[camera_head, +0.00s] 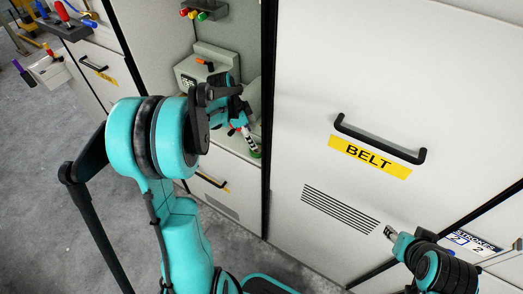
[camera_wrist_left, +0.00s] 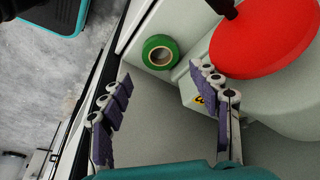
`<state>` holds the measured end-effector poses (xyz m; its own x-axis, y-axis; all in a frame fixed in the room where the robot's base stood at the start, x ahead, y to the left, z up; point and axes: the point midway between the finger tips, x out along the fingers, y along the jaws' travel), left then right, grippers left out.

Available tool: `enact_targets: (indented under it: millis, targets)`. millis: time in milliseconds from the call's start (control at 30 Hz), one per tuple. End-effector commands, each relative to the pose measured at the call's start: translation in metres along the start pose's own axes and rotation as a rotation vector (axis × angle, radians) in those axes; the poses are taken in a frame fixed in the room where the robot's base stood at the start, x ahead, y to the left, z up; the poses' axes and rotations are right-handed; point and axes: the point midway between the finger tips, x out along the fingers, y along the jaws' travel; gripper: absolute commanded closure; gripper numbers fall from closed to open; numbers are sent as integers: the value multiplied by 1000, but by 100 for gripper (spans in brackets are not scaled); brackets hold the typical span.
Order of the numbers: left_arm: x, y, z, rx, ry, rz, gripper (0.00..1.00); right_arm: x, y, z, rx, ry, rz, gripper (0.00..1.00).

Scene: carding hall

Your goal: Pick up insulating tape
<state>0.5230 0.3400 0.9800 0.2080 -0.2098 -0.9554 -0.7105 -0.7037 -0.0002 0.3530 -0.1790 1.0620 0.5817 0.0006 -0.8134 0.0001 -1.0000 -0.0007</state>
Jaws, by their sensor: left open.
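A green roll of insulating tape (camera_wrist_left: 160,52) lies on a pale ledge in the left wrist view, with its pale core facing the camera. My left gripper (camera_wrist_left: 160,78) is open, its purple-padded fingers spread. The roll shows just beyond the fingertips, between them and nearer the right finger, and nothing is held. In the head view my left gripper (camera_head: 243,127) reaches into the cabinet recess, and a small green bit of the roll (camera_head: 255,154) shows below it. My right gripper (camera_head: 390,232) is at the lower right by the cabinet front, its jaws too small to judge.
A large red disc (camera_wrist_left: 265,38) on a pale body stands right of the roll, close to the right finger. A grey control box (camera_head: 190,73) sits in the recess. The BELT panel (camera_head: 290,120) with its black handle (camera_head: 380,140) is to the right. Grey floor (camera_head: 40,190) is open at left.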

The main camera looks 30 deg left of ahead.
Motion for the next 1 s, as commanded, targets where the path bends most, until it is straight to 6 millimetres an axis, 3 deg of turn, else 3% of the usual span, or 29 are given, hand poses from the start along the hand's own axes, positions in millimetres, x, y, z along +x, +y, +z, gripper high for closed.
enact_targets:
  millis: [33,267,533,867,900,1000]
  targets:
    - [10,0,0,0,0,0,38,4,0,2,0,0,0,60]
    - [27,0,0,0,0,0,38,7,0,5,0,0,0,60]
    - [71,0,0,-1,0,0,38,18,0,13,0,0,0,60]
    - [79,0,-1,-1,0,-1,38,19,0,14,0,0,0,60]
    - [79,0,-1,-1,0,-1,41,19,0,14,0,0,0,60]
    - [79,0,0,-1,0,-1,67,19,0,14,0,0,0,60]
